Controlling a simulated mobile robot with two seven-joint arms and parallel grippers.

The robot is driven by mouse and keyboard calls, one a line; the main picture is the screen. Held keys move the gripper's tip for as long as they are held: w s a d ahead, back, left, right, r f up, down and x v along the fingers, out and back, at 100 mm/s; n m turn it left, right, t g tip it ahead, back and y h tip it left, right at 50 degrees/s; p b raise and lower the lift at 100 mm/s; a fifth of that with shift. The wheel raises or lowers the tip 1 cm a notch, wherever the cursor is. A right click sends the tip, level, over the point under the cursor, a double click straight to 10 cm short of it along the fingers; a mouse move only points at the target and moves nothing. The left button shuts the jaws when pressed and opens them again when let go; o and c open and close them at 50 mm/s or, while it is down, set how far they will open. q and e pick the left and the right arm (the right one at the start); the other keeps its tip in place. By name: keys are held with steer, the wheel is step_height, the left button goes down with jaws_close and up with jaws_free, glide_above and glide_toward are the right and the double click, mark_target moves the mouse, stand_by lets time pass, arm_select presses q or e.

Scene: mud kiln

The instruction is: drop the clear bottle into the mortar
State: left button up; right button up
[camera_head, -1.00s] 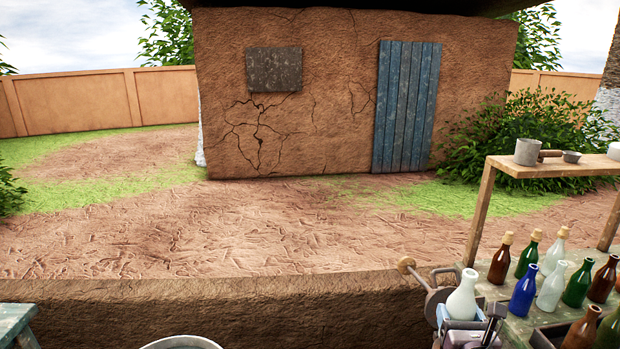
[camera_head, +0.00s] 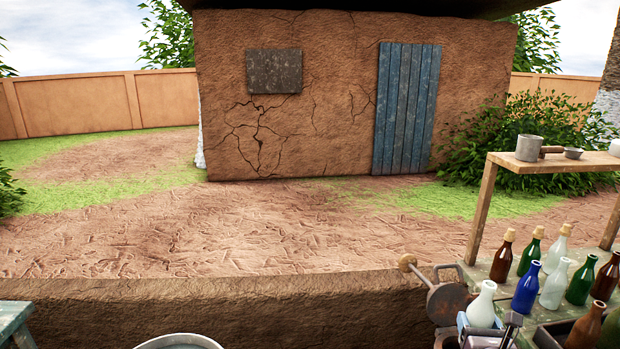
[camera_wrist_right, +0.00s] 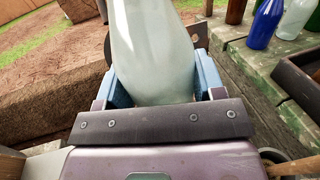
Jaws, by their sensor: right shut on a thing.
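The clear bottle (camera_head: 482,308), pale and milky-looking, stands nearly upright in my right gripper (camera_head: 484,325) at the lower right of the head view. In the right wrist view the bottle (camera_wrist_right: 152,50) sits between the two blue fingers, which are shut on it; its neck is out of that view. The gripper is beside the left edge of the bottle bench. I cannot make out a mortar for certain; a round grey rim (camera_head: 180,341) shows at the bottom edge, its inside mostly cut off. My left gripper is not in view.
A bench (camera_head: 480,272) at the right carries several bottles, including a blue one (camera_head: 526,288) close to my right gripper. A raised shelf (camera_head: 560,162) above it holds a grey cup (camera_head: 529,148). A round metal device (camera_head: 448,302) stands just left of the gripper. A low mud wall (camera_head: 300,312) runs across the front.

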steer(key=shift+f+b, duration=0.55)
steer(key=shift+f, duration=0.4)
steer(key=shift+r, duration=0.1)
steer(key=o, duration=1.1)
steer(key=s, duration=0.3)
steer(key=s+a, duration=0.1)
steer(key=s, duration=0.6)
steer(key=shift+s+a, duration=0.3)
steer(key=shift+a, duration=0.1)
